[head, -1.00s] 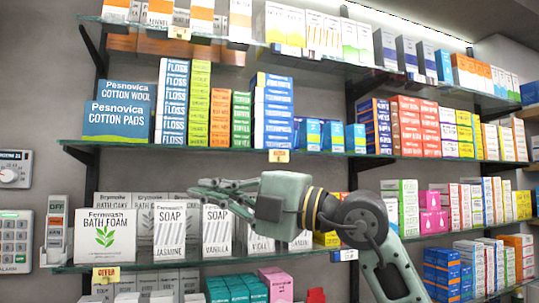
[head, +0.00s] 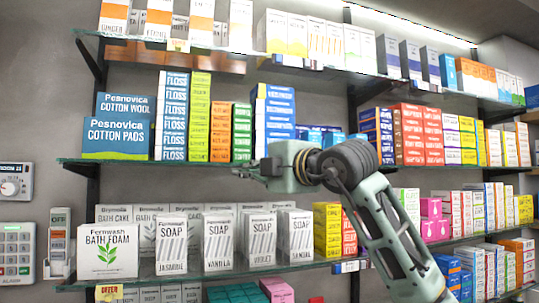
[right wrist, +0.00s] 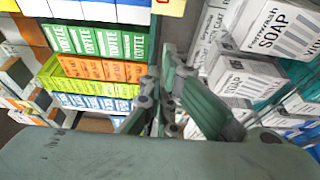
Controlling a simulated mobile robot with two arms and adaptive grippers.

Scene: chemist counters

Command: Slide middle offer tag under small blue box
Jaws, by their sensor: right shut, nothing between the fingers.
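The middle offer tag is hidden behind my right gripper in the head view. A yellow piece that looks like part of the tag (right wrist: 172,7) shows at the top edge of the right wrist view. Small blue boxes (head: 316,132) stand on the middle shelf, right of a tall blue-and-white stack, and my arm hides their lower parts. My right gripper (head: 240,172) is shut and empty at the front edge of the middle shelf, pointing left. Its fingers (right wrist: 167,68) are together in the right wrist view. My left gripper is not in view.
The glass middle shelf (head: 110,161) carries cotton packs (head: 116,137), floss (head: 173,120) and green stacks (head: 242,131). Soap boxes (head: 218,240) stand on the shelf below, under the gripper.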

